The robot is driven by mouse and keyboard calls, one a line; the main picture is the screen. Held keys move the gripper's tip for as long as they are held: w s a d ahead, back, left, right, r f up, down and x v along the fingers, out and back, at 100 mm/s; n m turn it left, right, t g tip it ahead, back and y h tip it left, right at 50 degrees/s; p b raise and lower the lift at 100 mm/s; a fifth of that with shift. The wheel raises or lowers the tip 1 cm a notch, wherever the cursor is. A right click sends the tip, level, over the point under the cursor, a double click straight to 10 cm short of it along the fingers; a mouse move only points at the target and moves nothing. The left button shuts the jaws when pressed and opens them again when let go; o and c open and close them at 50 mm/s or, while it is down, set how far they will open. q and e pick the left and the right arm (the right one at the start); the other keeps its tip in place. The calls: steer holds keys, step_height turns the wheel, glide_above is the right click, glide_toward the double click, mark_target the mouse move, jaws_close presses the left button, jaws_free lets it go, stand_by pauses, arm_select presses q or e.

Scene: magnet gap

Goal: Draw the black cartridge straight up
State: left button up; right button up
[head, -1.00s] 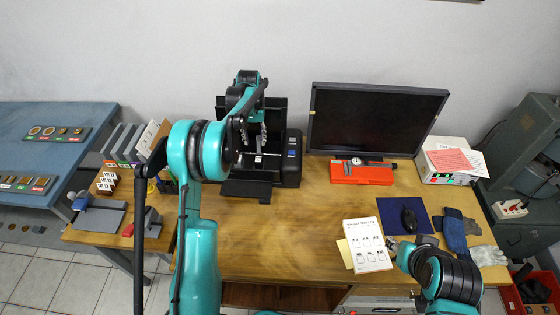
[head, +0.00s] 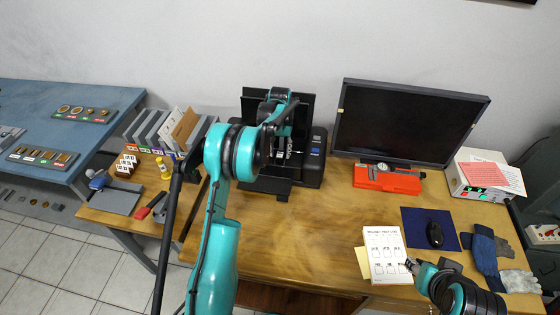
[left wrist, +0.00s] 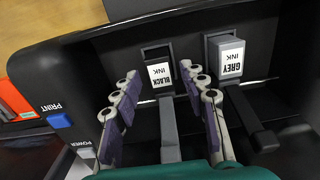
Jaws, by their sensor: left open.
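The black cartridge (left wrist: 160,75) shows in the left wrist view with a white label reading BLACK INK, seated in a slot of the black printer (head: 315,165). A grey cartridge (left wrist: 228,50) labelled GREY INK sits to its right. My left gripper (left wrist: 160,88) is open, with one finger on each side of the black cartridge. I cannot tell whether either finger touches it. In the head view my own arm hides much of the left gripper (head: 283,147) over the printer. My right gripper (head: 411,265) is beside the white test log sheet (head: 385,252); its jaws are too small to read.
A monitor (head: 405,118) stands right of the printer, with a red gauge case (head: 386,179) in front. A mouse (head: 434,233) and gloves (head: 483,250) lie at the right. The middle of the wooden table (head: 315,225) is clear. The grey cartridge is close to the right finger.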

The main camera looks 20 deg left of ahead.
mark_target(280, 155)
arm_select(q)
steer(key=shift+f, duration=0.3)
steer(key=c, duration=0.8)
step_height(280, 155, up, 7)
steer(key=p, duration=0.4)
steer(key=shift+r, duration=0.2)
steer(key=shift+c, duration=0.2)
steer(key=shift+f, duration=0.15)
